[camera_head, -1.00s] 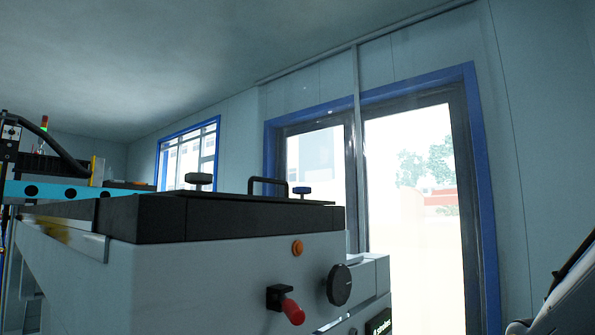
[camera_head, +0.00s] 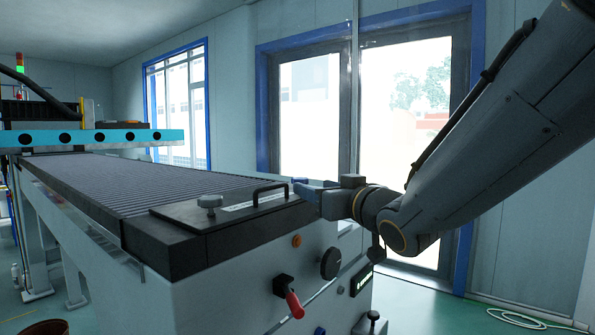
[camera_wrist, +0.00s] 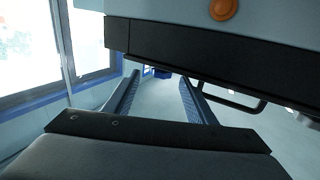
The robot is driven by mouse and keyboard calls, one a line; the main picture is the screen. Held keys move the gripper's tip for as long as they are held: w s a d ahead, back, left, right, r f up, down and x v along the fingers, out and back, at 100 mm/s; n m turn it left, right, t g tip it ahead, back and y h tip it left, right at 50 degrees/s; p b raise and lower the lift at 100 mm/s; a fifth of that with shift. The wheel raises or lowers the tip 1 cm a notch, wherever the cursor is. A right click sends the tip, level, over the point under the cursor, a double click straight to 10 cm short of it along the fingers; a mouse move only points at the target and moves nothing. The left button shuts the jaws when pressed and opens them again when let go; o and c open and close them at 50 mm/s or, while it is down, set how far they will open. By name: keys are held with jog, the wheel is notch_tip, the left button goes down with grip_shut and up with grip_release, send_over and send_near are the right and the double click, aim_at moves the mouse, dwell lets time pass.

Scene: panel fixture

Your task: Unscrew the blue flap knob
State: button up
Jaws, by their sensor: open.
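The blue flap knob (camera_wrist: 161,73) shows as a small dark blue piece in the wrist view, between the fingertips and at the edge of the flap. In the head view it cannot be clearly told apart from the bluish fingers. My gripper (camera_head: 305,188) is at the right end of the dark flap (camera_head: 188,213), close to the black handle (camera_head: 270,190). In the wrist view my gripper (camera_wrist: 159,78) is open, with one finger on each side of the knob. Whether they touch it cannot be told.
Below are an orange button (camera_head: 297,241), a black dial (camera_head: 331,263) and a red-handled switch (camera_head: 289,298). A ribbed bed (camera_head: 130,182) extends left under a light-blue gantry beam (camera_head: 90,138).

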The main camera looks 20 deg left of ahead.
jog(key=shift+p+x, duration=1.5)
jog(key=shift+x, duration=2.35)
jog(key=shift+s+a, duration=0.1)
jog(key=shift+a, duration=0.05)
jog(key=shift+c, duration=0.5)
jog(key=c, duration=1)
jog(key=shift+o, duration=0.2)
